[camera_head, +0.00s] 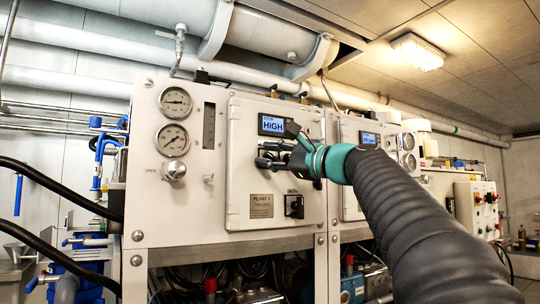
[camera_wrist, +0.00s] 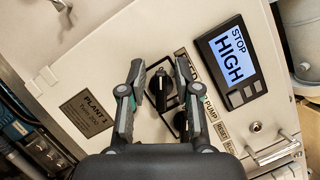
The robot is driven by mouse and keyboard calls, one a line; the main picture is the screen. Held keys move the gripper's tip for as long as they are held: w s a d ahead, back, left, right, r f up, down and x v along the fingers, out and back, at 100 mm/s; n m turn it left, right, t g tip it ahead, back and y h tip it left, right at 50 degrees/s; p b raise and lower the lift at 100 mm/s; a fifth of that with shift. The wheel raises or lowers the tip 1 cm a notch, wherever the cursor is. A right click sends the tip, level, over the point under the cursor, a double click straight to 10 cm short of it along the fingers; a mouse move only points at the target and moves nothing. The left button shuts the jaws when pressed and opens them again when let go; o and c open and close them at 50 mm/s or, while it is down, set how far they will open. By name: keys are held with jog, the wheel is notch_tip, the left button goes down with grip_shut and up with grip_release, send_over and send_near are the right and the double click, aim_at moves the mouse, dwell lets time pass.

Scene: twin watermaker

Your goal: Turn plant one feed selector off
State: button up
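In the wrist view a black rotary knob (camera_wrist: 161,84) on the plant one panel stands between the two fingers of my gripper (camera_wrist: 160,66). The fingers are open, one on each side, with gaps visible beside the knob; I cannot tell how deep they reach. A second dark knob (camera_wrist: 180,121) sits just below it, partly hidden by a finger. Labels beside them, one reading PUMP (camera_wrist: 210,108), are partly covered, so I cannot tell for sure which knob is the feed selector. In the head view my gripper (camera_head: 277,147) is at the panel and hides both knobs.
A display (camera_head: 271,125) reading STOP HIGH is just above my gripper. The PLANT 1 plate (camera_head: 261,206) and a black switch (camera_head: 294,206) are below. Gauges (camera_head: 173,139) and a round valve knob (camera_head: 174,171) are at left. A second panel (camera_head: 352,205) stands right, behind my arm.

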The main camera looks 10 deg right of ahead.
jog(key=shift+s+d, duration=0.1)
jog(key=v, duration=1.1)
jog(key=shift+s+d, duration=0.25)
jog(key=shift+s, duration=0.1)
jog(key=shift+f, duration=0.1)
